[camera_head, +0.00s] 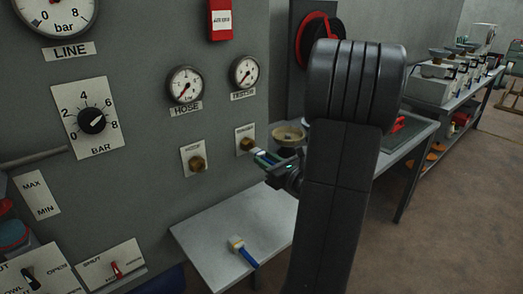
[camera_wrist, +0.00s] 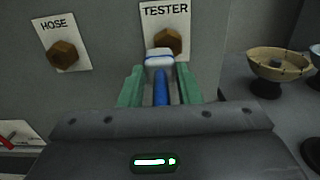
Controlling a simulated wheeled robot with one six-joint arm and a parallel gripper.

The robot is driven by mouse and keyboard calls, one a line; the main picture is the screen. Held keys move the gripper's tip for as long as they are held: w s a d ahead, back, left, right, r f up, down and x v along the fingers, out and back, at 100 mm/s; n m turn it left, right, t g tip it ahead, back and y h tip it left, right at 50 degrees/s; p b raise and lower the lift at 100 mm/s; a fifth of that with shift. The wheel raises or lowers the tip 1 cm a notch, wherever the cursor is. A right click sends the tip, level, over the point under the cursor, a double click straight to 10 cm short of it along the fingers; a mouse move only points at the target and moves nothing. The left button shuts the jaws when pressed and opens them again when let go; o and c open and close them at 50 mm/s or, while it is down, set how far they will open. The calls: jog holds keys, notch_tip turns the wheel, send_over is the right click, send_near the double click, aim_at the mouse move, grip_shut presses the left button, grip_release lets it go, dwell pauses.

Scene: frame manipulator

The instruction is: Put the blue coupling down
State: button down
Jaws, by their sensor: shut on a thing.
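My gripper (camera_head: 265,158) is held out in front of the grey panel, near the brass TESTER fitting (camera_head: 245,142). In the wrist view its green fingers (camera_wrist: 160,88) are shut on the blue coupling (camera_wrist: 159,62), which has a pale grey head with a blue band and a blue body. The coupling's head lies just below and in front of the TESTER fitting (camera_wrist: 168,41); I cannot tell whether they touch. In the head view the coupling is small and mostly hidden by the fingers.
A pale shelf (camera_head: 205,235) below the panel carries a blue-handled thing with a yellowish and white end (camera_head: 240,248); its left part is bare. The HOSE fitting (camera_head: 197,163) is to the left. A shallow bowl on a stand (camera_wrist: 278,66) is to the right.

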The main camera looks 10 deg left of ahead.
jog(key=shift+w+d+r+t+p, duration=0.1)
jog(key=shift+w+d+t+p, duration=0.2)
jog(key=shift+w+d+p, duration=0.2)
jog(key=w+d+f+m+t+h+p, duration=0.2)
jog(key=d+m+h+p, duration=0.1)
jog(key=d, duration=0.3)
jog(key=w+d+f+m+t+h+p, duration=0.2)
jog(key=w+d+m+t+h+p, duration=0.1)
jog(key=d+m+h+p, duration=0.1)
jog(key=d+h+p, duration=0.1)
jog(key=d+h, duration=0.1)
jog(key=d, duration=0.1)
jog(key=shift+w+t, duration=0.3)
jog(key=shift+f, duration=0.1)
